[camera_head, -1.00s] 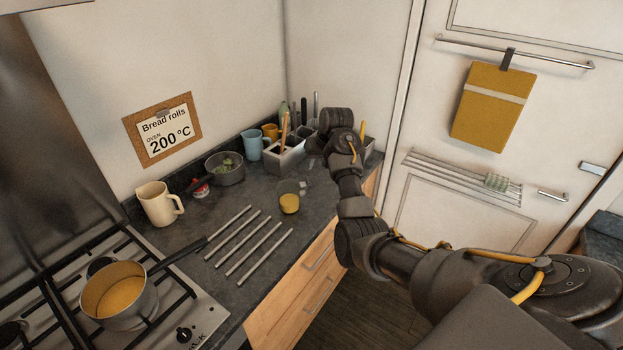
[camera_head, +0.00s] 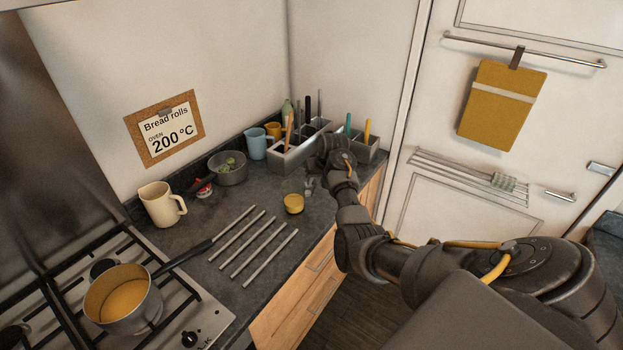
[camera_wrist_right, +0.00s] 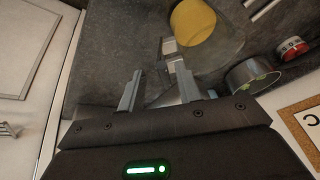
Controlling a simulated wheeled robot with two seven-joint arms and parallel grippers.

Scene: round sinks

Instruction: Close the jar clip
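A small glass jar with yellow contents (camera_head: 293,204) stands on the dark counter, near the front edge. In the right wrist view the jar (camera_wrist_right: 193,24) shows at the top, its clear glass hard to make out. Small pale pieces, apparently the jar clip (camera_wrist_right: 170,46), lie between the jar and my fingertips. My right gripper (camera_head: 309,184) is just beyond the jar, toward the utensil holder. In the wrist view my right gripper (camera_wrist_right: 158,72) is open, with nothing clearly held between its fingers. Whether a fingertip touches the clip cannot be told. My left gripper is out of view.
A grey utensil holder (camera_head: 285,157) stands behind my right gripper. Several metal bars (camera_head: 270,258) lie left of the jar. A small pot (camera_head: 230,172), a red-and-white tin (camera_head: 203,188) and a cream jug (camera_head: 160,204) stand farther left. The hob holds a saucepan (camera_head: 122,296).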

